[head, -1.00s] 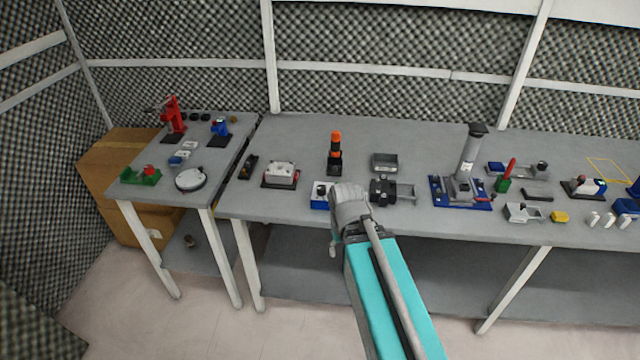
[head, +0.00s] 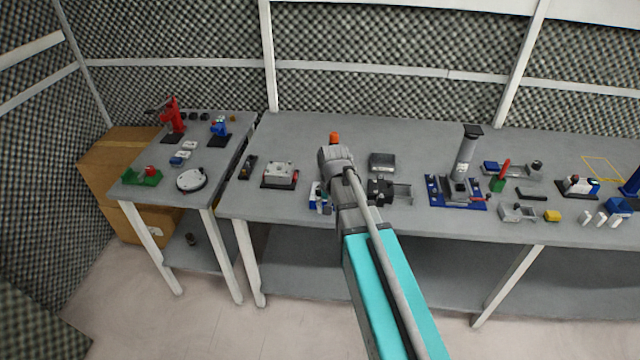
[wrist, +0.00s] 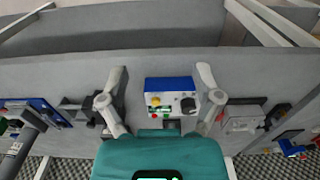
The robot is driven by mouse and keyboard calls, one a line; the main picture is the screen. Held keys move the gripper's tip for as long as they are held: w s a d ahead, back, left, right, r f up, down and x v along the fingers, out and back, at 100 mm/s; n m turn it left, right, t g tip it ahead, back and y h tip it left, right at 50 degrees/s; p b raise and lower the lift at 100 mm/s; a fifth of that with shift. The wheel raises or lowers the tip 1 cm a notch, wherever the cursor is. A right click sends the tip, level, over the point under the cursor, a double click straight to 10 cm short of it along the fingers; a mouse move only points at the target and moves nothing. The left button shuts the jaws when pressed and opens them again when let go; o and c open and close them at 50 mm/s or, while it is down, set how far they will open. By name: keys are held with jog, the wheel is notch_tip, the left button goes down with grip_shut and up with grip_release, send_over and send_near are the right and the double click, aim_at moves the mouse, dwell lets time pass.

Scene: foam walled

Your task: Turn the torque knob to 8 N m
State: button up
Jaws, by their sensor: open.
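A small blue and white box lies between my fingers in the wrist view (wrist: 170,84). Its face carries a round black knob (wrist: 188,104), a yellow button (wrist: 154,101) and small red and green spots. No torque scale or number is readable. In the head view the box (head: 316,193) is mostly hidden behind my arm. My gripper (wrist: 161,72) is open, one finger on each side of the box, with nothing held. I cannot tell how high it is above the bench.
A grey and white device (head: 280,175) stands left of my gripper. A black and grey fixture (head: 390,192) and a grey box (head: 382,162) are close on the right. A blue-based stand with a tall column (head: 465,155) is farther right. The bench's front strip is mostly clear.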

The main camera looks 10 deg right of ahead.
aim_at(320, 191)
jog(key=w+r+m+p, duration=0.2)
jog(key=w+r, duration=0.1)
jog(key=w, duration=0.6)
jog(key=w+r+m+p, duration=0.3)
jog(key=w, duration=0.5)
jog(key=shift+w, duration=0.35)
jog(key=shift+f, duration=0.1)
notch_tip(320, 191, down, 14)
jog(key=b, duration=1.3)
jog(key=shift+r+b, duration=0.2)
jog(key=shift+b, duration=0.2)
grip_shut()
